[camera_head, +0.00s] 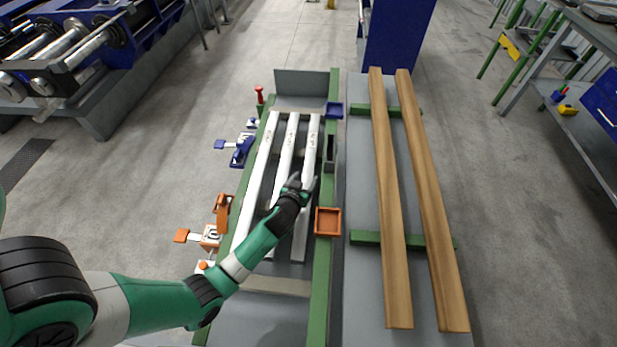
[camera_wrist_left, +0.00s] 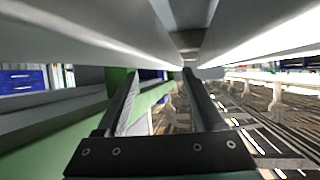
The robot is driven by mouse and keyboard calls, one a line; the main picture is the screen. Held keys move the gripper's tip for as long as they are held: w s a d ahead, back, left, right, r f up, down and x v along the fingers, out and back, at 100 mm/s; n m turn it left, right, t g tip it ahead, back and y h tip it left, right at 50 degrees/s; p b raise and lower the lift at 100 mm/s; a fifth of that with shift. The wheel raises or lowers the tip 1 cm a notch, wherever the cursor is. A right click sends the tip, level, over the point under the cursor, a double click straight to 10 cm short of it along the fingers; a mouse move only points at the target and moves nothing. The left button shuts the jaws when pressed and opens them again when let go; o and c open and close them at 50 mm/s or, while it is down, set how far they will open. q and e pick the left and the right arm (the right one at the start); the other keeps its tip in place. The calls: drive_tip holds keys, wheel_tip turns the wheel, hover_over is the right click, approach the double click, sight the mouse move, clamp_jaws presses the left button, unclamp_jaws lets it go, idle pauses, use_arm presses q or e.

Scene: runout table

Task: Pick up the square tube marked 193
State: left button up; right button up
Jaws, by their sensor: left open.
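Three pale square tubes lie side by side, lengthwise, on the green-framed runout table (camera_head: 320,290): a left tube (camera_head: 258,175), a middle tube (camera_head: 286,150) and a right tube (camera_head: 310,150). Each has a small dark marking near its far part, too small to read, so I cannot tell which is 193. My left gripper (camera_head: 302,181) is open at the right tube, about midway along; it hides part of the middle and right tubes. In the left wrist view its two dark fingers (camera_wrist_left: 160,75) are apart, with pale tube surfaces close by. I cannot tell whether they touch. My right gripper is out of view.
An orange tray (camera_head: 328,209) and a blue tray (camera_head: 334,110) sit on the table's right rail. Orange (camera_head: 222,208) and blue (camera_head: 243,150) clamp-like fittings line the left rail. Two long wooden beams (camera_head: 392,200) lie on a grey surface to the right.

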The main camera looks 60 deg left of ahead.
sight(309, 171)
use_arm(q)
drive_tip(key=b+x, duration=0.1)
drive_tip(key=x, duration=0.2)
drive_tip(key=shift+w+a, duration=0.1)
clamp_jaws()
drive_tip(key=shift+r, duration=0.15)
